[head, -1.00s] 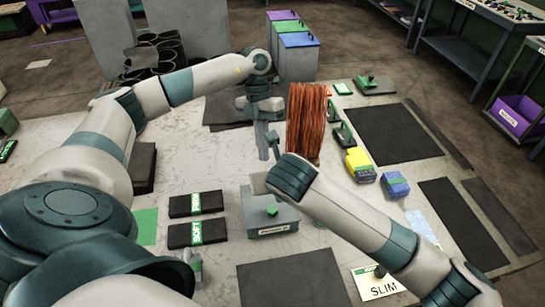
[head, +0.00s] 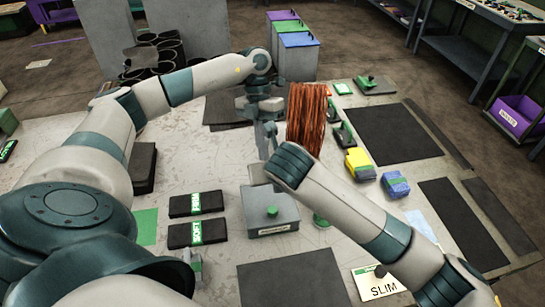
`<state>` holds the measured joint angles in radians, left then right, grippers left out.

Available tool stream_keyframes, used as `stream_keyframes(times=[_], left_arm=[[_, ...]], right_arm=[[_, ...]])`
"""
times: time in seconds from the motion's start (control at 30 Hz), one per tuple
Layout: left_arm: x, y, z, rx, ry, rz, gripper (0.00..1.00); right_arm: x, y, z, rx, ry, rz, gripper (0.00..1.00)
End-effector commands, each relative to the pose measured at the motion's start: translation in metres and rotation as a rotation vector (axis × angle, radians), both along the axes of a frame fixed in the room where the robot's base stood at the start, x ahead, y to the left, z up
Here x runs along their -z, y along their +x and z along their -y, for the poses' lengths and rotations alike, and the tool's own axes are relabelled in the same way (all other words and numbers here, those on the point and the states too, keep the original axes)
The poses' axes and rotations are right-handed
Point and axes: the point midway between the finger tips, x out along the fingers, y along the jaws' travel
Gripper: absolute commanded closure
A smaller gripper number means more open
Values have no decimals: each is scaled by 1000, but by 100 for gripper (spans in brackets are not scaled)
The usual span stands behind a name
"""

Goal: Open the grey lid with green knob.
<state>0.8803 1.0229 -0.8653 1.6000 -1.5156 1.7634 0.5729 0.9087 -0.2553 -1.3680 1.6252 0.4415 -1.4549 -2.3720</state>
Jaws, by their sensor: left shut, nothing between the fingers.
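The grey lid with its green knob (head: 272,211) sits on a grey labelled box (head: 275,230) in the middle of the table. The lid looks closed and level. My left gripper (head: 266,152) points down behind the box, beside the copper-coloured coil. Its fingers are shut and empty, apart from the knob. My right forearm crosses from the lower right, and its end is just behind and right of the lid. My right gripper's fingers are hidden.
A copper-coloured coil (head: 306,118) stands close to both arms. Black packs with green labels (head: 196,204) lie left of the box. Yellow (head: 359,164) and blue (head: 395,184) blocks lie to the right. A dark mat (head: 292,285) in front is clear.

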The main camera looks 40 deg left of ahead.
Motion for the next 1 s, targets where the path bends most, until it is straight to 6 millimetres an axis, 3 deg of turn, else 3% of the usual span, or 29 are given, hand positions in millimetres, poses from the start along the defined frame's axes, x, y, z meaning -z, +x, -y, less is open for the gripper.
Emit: stream_keyframes(times=[0.77, 0.93, 1.0], left_arm=[[0, 0, 0, 0, 0, 0, 100], [0, 0, 0, 0, 0, 0, 64], [0, 0, 0, 0, 0, 0, 59]], right_arm=[[0, 0, 0, 0, 0, 0, 100], [0, 0, 0, 0, 0, 0, 100], [0, 0, 0, 0, 0, 0, 100]])
